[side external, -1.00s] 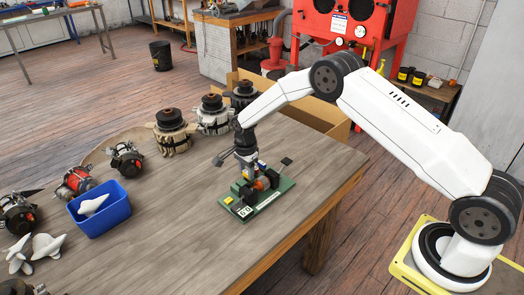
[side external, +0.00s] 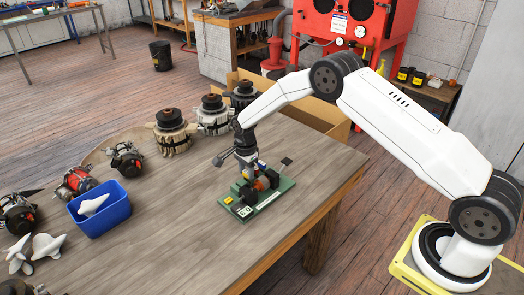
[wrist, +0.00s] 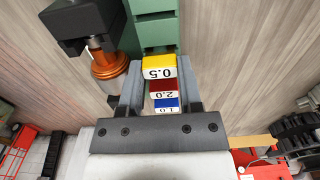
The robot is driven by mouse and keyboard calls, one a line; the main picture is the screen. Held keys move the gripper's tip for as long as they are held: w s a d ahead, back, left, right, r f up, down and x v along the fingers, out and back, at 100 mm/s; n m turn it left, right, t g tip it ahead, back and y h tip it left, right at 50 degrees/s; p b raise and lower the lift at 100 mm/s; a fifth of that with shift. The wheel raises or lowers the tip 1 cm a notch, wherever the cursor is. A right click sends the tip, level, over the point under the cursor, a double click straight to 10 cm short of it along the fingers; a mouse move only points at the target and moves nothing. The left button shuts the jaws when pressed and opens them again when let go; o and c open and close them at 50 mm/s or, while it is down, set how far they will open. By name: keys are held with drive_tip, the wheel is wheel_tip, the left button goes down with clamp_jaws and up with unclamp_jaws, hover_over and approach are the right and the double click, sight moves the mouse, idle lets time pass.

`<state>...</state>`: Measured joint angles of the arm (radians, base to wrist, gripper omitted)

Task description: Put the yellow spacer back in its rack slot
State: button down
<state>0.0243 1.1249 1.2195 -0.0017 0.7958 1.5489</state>
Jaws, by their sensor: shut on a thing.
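The yellow spacer (wrist: 159,67), marked 0.5, sits between the fingertips of my gripper (wrist: 158,72), which is shut on it. In the wrist view it lies right at the near end of the green stepped rack (wrist: 154,28); I cannot tell how deep it sits in a slot. A red spacer (wrist: 163,87) marked 2.0 and a blue spacer (wrist: 166,104) marked 1.0 show just below it, between the fingers. In the side view my gripper (side external: 247,162) is low over the green fixture base (side external: 262,207), and the yellow spacer is not clearly visible there.
A black block and copper-coloured cylinder (wrist: 108,63) stand close left of the rack in the wrist view. A blue bin (side external: 100,222) and several alternators (side external: 125,160) are on the left of the wooden table (side external: 180,235). The table front is clear.

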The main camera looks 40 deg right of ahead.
drive_tip(key=shift+c, duration=1)
unclamp_jaws()
drive_tip(key=shift+f, duration=0.1)
drive_tip(key=shift+s, duration=0.1)
drive_tip(key=shift+r, duration=4.05)
drive_tip(key=shift+r, duration=0.1)
